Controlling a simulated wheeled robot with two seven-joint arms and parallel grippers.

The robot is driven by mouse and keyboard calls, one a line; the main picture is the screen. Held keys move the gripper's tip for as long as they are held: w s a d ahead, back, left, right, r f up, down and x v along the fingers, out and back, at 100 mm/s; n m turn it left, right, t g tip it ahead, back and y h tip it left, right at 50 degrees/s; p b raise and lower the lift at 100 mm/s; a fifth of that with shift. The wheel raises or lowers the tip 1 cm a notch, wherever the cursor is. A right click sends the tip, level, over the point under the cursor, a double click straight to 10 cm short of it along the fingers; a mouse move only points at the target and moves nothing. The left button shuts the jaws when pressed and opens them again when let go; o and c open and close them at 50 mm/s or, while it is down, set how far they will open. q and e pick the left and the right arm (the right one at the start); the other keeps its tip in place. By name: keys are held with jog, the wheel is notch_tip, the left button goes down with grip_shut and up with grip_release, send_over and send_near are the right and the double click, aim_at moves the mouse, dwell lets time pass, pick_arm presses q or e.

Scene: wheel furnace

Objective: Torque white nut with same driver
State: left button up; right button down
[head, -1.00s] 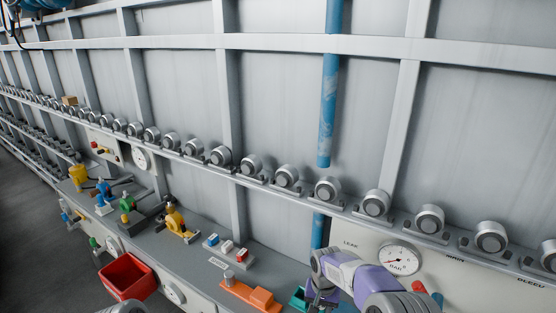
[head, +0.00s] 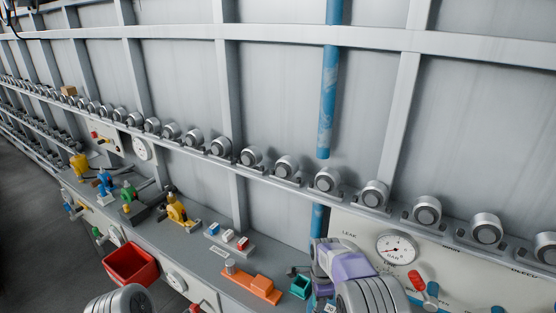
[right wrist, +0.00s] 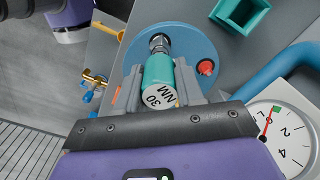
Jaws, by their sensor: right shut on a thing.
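My right gripper (right wrist: 158,82) is shut on a teal driver (right wrist: 159,76) whose end face reads "30 NM". The driver's metal tip (right wrist: 159,43) points away from the gripper, over a round blue disc (right wrist: 190,48). I cannot tell whether it touches a nut there. No white nut can be made out for certain. A small grey plate (head: 232,249) carries blue, white and red pieces, too small to identify. My left gripper is not in view.
A teal open box (head: 301,287) and an orange block (head: 262,284) sit on the grey bench near my right arm. A pressure gauge (head: 397,249) and a blue pipe (right wrist: 285,68) are close to the gripper. A red bin (head: 131,264) hangs at the bench's front.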

jog(key=c, duration=0.6)
grip_release()
jog(key=shift+r, duration=0.1)
